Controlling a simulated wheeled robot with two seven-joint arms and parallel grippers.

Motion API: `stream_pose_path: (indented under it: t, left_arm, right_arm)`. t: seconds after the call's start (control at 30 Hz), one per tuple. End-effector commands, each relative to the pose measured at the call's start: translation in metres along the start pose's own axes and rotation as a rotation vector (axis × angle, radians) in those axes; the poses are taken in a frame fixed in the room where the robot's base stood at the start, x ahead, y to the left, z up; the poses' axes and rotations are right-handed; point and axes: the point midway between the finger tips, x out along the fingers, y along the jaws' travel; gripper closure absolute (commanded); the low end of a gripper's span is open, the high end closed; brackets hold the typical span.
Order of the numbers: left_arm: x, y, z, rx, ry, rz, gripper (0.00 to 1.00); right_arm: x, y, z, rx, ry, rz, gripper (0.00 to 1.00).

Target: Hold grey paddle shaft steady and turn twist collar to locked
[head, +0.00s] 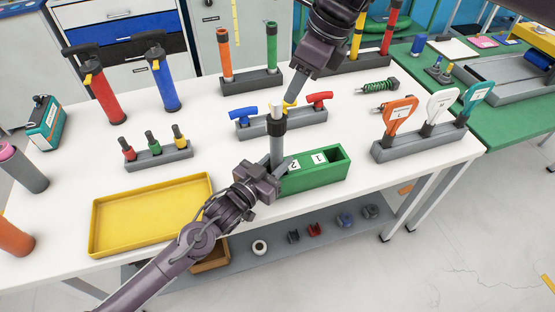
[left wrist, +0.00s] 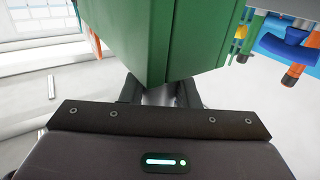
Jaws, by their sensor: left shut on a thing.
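The grey paddle shaft (head: 277,152) stands upright at the left end of a green box. A dark twist collar (head: 278,125) sits near its top, with a short pale piece (head: 277,106) above it. My left gripper (head: 271,183) is shut on the lower shaft. In the left wrist view, the grey shaft (left wrist: 158,96) shows between my left fingers (left wrist: 158,92), partly hidden. My right gripper (head: 293,97) comes down from the top, just above and right of the collar, apparently apart from it. Its jaw opening cannot be made out. The collar's lock marking is too small to read.
The green box (head: 325,172), labelled 1 and 2, is right of the shaft. A grey rack with blue, yellow and red handles (head: 319,98) stands close behind. A yellow tray (head: 150,215) lies left; a rack of paddle-shaped tags (head: 425,143) stands right.

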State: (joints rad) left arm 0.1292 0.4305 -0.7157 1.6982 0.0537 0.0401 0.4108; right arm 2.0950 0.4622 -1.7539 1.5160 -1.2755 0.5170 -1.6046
Motion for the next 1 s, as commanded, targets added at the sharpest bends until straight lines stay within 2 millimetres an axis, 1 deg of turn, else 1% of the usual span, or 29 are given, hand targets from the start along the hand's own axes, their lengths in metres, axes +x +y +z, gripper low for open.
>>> stream_pose_path:
  t: [0.03,0.13,0.17,0.3,0.43,0.6,0.73,0.87,1.0]
  left_arm:
    - [0.000,0.000,0.000,0.000,0.000,0.000,0.98]
    - [0.000,0.000,0.000,0.000,0.000,0.000,0.98]
    - [0.000,0.000,0.000,0.000,0.000,0.000,0.98]
    - [0.000,0.000,0.000,0.000,0.001,0.000,0.98]
    - [0.000,0.000,0.000,0.000,0.001,0.000,0.98]
    - [0.000,0.000,0.000,0.000,0.000,0.000,0.98]
    - [0.000,0.000,0.000,0.000,0.000,0.000,0.98]
    - [0.000,0.000,0.000,0.000,0.000,0.000,0.98]
    - [0.000,0.000,0.000,0.000,0.001,0.000,0.98]
  right_arm:
    - [0.000,0.000,0.000,0.000,0.001,0.000,0.56]
    - [0.003,0.002,0.002,-0.001,0.019,0.007,0.43]
    - [0.004,0.002,0.003,0.000,0.030,0.012,0.41]
    - [0.013,0.006,0.011,0.010,0.116,0.037,0.41]
    - [0.015,0.007,0.019,0.036,0.212,0.041,0.41]
    - [0.008,0.004,0.032,0.075,0.301,0.010,0.41]
    - [0.000,0.002,0.041,0.096,0.334,-0.017,0.41]
    - [-0.003,0.002,0.045,0.107,0.348,-0.029,0.41]
    - [0.007,0.002,0.041,0.108,0.352,-0.028,0.41]
